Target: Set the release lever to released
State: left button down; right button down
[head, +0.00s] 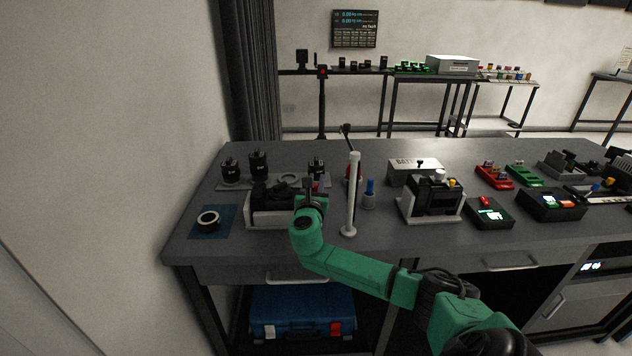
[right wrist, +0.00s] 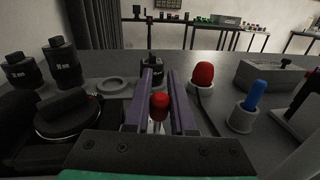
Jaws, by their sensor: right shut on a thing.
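The release lever shows in the right wrist view as a red knob (right wrist: 160,102) on a pale stem. It stands between the two purple fingers of my right gripper (right wrist: 163,88), which is shut on it. In the head view my right gripper (head: 313,184) reaches in over the right end of the black turntable unit (head: 268,192) on its pale base, and the lever is hidden there. The unit's round black part (right wrist: 75,112) shows at the left of the wrist view. I cannot tell the lever's exact setting. My left gripper is not in view.
Black lens cylinders (head: 259,162) stand behind the unit. A black ring (head: 208,218) lies on a blue mat at left. Right of the gripper are a white post (head: 352,200), a red-topped piece (right wrist: 203,74) and a blue-handled tool (head: 370,186). The table front is mostly clear.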

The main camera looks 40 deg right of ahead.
jog(key=shift+f+b, duration=0.2)
jog(key=shift+b, duration=0.2)
jog(key=b, duration=0.2)
jog(key=s+t+h+b, duration=0.1)
jog(key=b, duration=0.2)
jog(key=shift+s+a+f+h, duration=0.1)
jog(key=shift+a+f+h, duration=0.1)
jog(key=shift+a+h, duration=0.15)
jog(key=shift+s+a+r+m+t+b, duration=0.1)
jog(key=shift+a+r+m+t+b, duration=0.1)
jog(key=shift+m+t+b, duration=0.15)
jog(key=shift+r+h, duration=0.25)
jog(key=c, duration=0.8)
grip_release()
jog(key=shift+s+r, duration=0.1)
jog(key=shift+o, duration=0.2)
